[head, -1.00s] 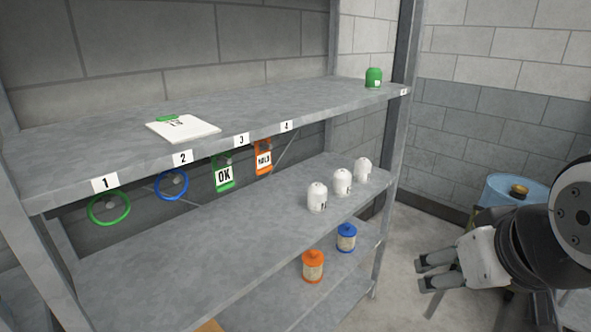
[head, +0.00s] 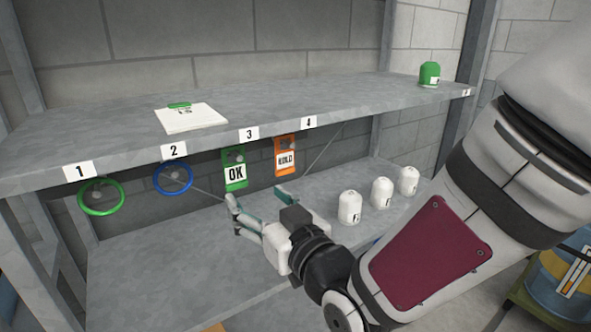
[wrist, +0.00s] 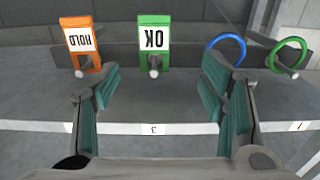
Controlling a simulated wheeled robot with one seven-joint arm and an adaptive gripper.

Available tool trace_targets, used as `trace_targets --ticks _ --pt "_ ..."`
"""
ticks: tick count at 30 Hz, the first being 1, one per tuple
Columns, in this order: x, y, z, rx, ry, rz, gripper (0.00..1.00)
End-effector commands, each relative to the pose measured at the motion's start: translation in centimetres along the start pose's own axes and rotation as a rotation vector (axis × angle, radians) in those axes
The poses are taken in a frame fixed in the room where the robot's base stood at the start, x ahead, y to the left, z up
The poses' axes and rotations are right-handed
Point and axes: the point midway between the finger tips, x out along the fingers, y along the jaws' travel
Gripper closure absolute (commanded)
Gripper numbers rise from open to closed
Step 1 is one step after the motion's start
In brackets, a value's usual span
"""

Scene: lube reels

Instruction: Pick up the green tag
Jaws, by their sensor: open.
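The green tag (head: 235,171), with a white "OK" label, hangs from a peg under shelf label 3. In the wrist view the green tag (wrist: 154,42) appears upside down, ahead of the fingers and between them, a little left of centre. My gripper (head: 258,194) is open and empty, in front of and just below the tag in the head view. In the wrist view my gripper's fingers (wrist: 162,95) stand wide apart with teal pads. The fingers are apart from the tag, and the tag's face is fully visible in the wrist view.
An orange HOLD tag (head: 286,156) hangs right of the green one. A blue ring (head: 173,177) and a green ring (head: 101,197) hang to the left. The upper shelf (head: 330,95) is just above the pegs. White canisters (head: 350,207) stand on the lower shelf to the right.

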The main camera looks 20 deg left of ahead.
Motion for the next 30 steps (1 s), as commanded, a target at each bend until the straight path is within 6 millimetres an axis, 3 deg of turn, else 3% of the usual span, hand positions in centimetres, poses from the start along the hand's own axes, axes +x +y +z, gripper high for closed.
trace_targets --ticks 12,20,30 --pt "7.0 0.1 -0.1 0.002 0.001 0.001 0.35" --pt "8.8 0.3 -0.1 0.001 0.0 0.002 0.35" --pt "12.9 0.9 -0.3 0.001 0.0 0.001 0.35"
